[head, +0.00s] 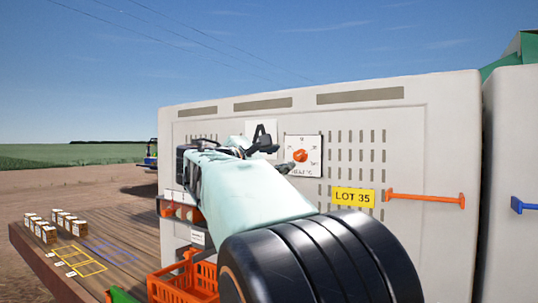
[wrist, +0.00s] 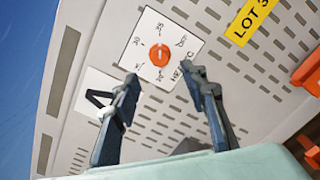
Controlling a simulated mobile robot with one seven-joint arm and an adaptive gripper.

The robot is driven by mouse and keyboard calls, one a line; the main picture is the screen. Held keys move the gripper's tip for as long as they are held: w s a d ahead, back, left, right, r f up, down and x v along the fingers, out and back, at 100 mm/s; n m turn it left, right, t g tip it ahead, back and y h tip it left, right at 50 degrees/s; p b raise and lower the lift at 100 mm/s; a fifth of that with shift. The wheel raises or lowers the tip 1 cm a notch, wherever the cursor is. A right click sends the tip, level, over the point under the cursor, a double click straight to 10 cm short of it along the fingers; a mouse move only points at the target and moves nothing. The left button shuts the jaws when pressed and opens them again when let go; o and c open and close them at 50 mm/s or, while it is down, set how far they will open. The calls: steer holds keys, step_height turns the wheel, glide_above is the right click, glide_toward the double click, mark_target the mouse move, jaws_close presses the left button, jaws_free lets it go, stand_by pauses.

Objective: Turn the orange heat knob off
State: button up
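The orange heat knob (head: 300,155) sits on a white square dial plate (head: 303,170) on the front of a pale grey slotted cabinet. In the wrist view the knob (wrist: 160,55) shows a short white mark, and the plate around it carries printed marks too small to read surely. My gripper (head: 273,150) is just left of the dial in the head view. In the wrist view its two dark fingers (wrist: 163,80) are spread apart and empty. The knob appears beyond and between the fingertips, apparently untouched. The distance left to it is hard to tell.
A yellow LOT 35 sign (head: 352,198) and an orange handle (head: 425,199) lie right. An orange crate (head: 185,280) stands below left. Small boxes (head: 68,222) sit on a wooden deck (head: 125,240).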

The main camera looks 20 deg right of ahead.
mark_target(297, 157)
steer(key=p+x, duration=0.3)
steer(key=x, duration=0.5)
steer(key=shift+w+d, duration=0.2)
steer(key=shift+d, duration=0.15)
steer(key=shift+w+d, duration=0.3)
jaws_close()
steer(key=shift+f, duration=0.1)
